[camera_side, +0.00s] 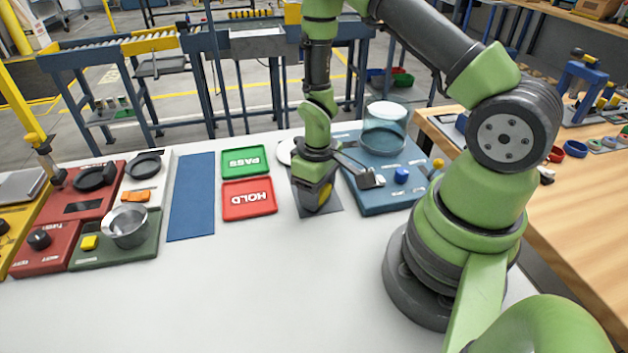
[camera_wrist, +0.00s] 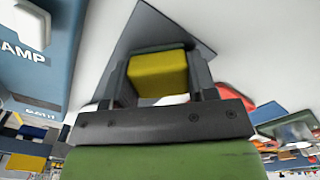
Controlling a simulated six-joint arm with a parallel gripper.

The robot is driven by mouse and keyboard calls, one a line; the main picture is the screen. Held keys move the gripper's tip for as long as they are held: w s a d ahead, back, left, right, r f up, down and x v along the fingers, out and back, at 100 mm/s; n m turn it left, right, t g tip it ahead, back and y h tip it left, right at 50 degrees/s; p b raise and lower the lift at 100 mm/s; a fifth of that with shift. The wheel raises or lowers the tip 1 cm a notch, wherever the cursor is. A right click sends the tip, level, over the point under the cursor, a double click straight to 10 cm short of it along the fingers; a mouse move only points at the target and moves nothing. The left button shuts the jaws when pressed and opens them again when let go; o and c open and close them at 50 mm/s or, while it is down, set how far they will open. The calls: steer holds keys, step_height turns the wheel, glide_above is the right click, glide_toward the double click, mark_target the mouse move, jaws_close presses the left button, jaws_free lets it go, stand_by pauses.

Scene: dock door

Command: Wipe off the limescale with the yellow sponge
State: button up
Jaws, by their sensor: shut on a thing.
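My gripper (camera_side: 316,203) points down over a dark grey flat panel (camera_side: 333,207) on the white table. It is shut on the yellow sponge (camera_side: 326,191), which shows only partly beside the fingers. In the wrist view the yellow sponge (camera_wrist: 158,74) sits between the two dark fingers of my gripper (camera_wrist: 160,68), with the grey panel (camera_wrist: 150,28) beyond it. The sponge is at or just above the panel; I cannot tell whether it touches. I cannot make out any limescale; the gripper hides part of the panel.
A blue unit (camera_side: 385,200) with a clear glass vessel (camera_side: 384,130) stands close on the right. A green PASS tray (camera_side: 245,160) and a red HOLD tray (camera_side: 248,198) lie to the left, beside a blue mat (camera_side: 192,197). The table front is clear.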

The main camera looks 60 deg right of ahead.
steer(key=shift+s+a, duration=0.6)
steer(key=shift+s, duration=0.05)
steer(key=shift+a+r, duration=0.1)
steer(key=shift+r, duration=4.05)
